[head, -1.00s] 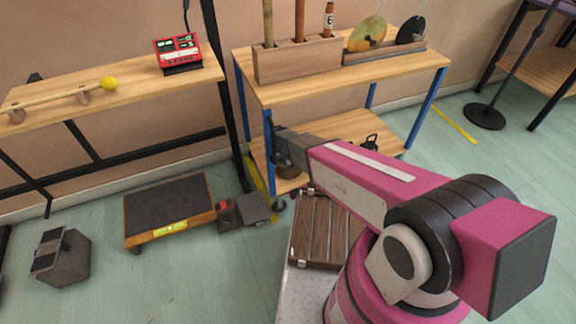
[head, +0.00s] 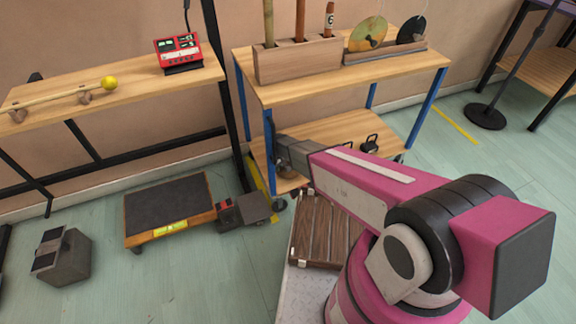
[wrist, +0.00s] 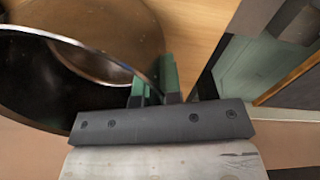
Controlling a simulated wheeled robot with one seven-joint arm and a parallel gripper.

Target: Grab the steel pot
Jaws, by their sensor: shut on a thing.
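The steel pot (wrist: 105,25) fills the upper left of the wrist view, with its dark, round opening facing the camera. My gripper (wrist: 154,80) is shut on its rim, with one green finger on each side of the wall. In the head view my gripper (head: 282,150) is at the lower shelf of the blue-legged bench, near the front left leg. The pot is largely hidden there behind my wrist. I cannot tell whether it touches the shelf.
The bench's lower shelf (head: 330,132) also holds a black kettlebell (head: 370,143). The bench top (head: 350,78) above carries a wooden holder (head: 298,60) and discs. A blue leg (head: 268,135) stands close to my gripper. A low dark-topped cart (head: 168,205) is on the floor to the left.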

